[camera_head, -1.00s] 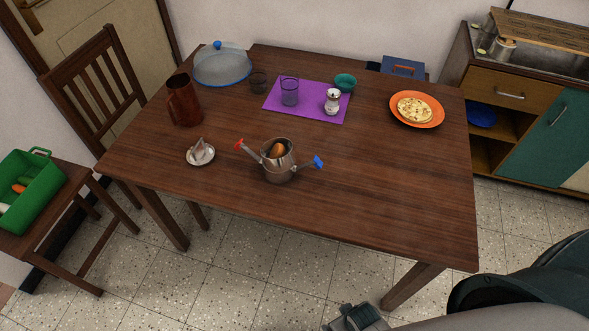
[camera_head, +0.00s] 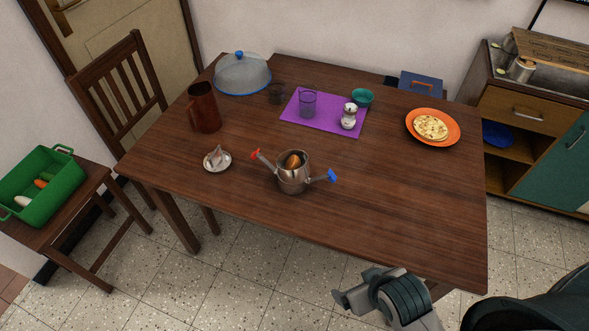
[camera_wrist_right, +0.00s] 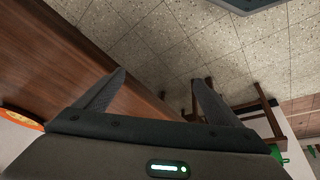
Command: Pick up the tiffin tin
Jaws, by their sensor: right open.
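The tiffin tin appears to be the round steel vessel (camera_head: 292,181) near the front middle of the table. It stands upright and open, with a brown item (camera_head: 293,161) inside. A red-tipped arm sticks out at its left and a blue-tipped arm at its right. My right gripper (camera_head: 350,290) is open beyond the table's front edge, to the right of the tin and nearer me, well apart from it. In the right wrist view its two fingers (camera_wrist_right: 158,88) are spread with nothing between them, and the tin does not show there. My left gripper is not in view.
The wooden table (camera_head: 400,215) is clear right of the tin. A green crate (camera_head: 45,200) sits at left.

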